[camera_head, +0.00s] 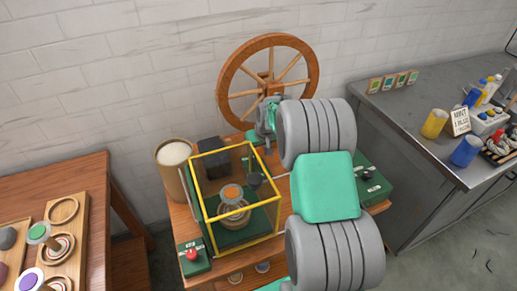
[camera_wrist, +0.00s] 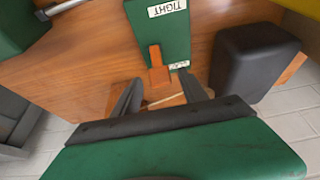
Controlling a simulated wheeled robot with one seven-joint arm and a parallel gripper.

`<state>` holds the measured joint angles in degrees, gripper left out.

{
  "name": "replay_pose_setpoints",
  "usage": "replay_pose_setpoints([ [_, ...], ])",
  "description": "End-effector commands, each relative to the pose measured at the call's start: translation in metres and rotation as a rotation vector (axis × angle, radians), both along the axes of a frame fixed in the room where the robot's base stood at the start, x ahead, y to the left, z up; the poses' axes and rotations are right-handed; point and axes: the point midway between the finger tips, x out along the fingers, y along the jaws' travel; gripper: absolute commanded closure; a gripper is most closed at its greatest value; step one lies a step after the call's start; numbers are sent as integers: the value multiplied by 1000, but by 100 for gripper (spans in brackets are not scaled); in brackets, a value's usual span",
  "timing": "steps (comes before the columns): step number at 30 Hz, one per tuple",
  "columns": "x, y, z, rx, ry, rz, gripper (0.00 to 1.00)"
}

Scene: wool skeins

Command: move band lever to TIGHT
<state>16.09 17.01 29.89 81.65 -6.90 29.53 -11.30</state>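In the wrist view, the band lever (camera_wrist: 157,67) is a short orange-brown wooden piece on a dark green plate (camera_wrist: 160,35). It lies at the plate's near end, beside a small white label (camera_wrist: 179,65) too small to read. The TIGHT label (camera_wrist: 167,9) is at the plate's far end. My gripper (camera_wrist: 159,84) is open, with one dark finger on each side of the lever's near end; I cannot tell whether either touches it. In the head view, my gripper (camera_head: 265,117) is small and partly hidden beside the spinning wheel (camera_head: 226,82), and the lever is not discernible.
A dark block (camera_wrist: 252,65) stands close to the right of the plate; it also shows in the head view (camera_head: 212,157). A yellow-framed clear box (camera_head: 240,205) stands in front of the wheel. A tan cylinder (camera_head: 175,168) is at its left.

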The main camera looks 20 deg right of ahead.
Motion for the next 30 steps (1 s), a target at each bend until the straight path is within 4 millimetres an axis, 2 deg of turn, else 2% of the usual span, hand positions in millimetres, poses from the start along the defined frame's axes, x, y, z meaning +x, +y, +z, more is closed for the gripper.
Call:
replay_pose_setpoints([
  [2, 0, 0, 0, 0, 0, 0, 56],
  [18, 0, 0, 0, 0, 0, 0, 100],
  [30, -2, 0, -2, -1, -21, -1, 100],
])
